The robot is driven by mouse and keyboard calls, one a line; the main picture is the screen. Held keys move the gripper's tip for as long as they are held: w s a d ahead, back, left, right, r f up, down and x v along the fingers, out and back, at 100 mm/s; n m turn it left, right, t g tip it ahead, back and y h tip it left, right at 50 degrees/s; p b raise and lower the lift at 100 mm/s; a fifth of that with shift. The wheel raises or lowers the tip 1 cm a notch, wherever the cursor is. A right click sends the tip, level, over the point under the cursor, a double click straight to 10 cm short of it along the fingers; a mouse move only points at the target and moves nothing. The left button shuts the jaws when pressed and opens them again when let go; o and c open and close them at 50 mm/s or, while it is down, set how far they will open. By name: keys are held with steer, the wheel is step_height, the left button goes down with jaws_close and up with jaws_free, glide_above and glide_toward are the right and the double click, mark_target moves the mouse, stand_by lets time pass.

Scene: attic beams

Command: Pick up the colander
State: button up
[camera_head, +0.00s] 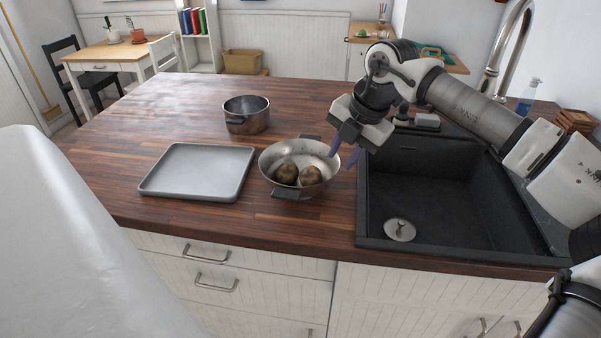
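The colander (275,159) is a silvery metal bowl with dark handles at its front and back. It stands upright on the wooden worktop, left of the sink, with two brown potatoes (298,174) in it. My gripper (343,160) points down at the colander's right rim, its purple fingers apart. The left finger shows over the bowl's inside near the rim and the right finger shows just outside it. I cannot tell whether either finger touches the rim.
A grey tray (197,171) lies left of the colander, and a metal pot (246,115) stands behind. The black sink (440,190) with its tall tap (505,48) is on the right. The worktop (165,110) is clear at the back left.

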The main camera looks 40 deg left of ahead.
mark_target(332, 175)
steer(key=p+x, duration=0.3)
steer(key=x, duration=0.5)
steer(key=shift+w+a+f, duration=0.1)
steer(key=shift+w, duration=0.05)
jaws_close()
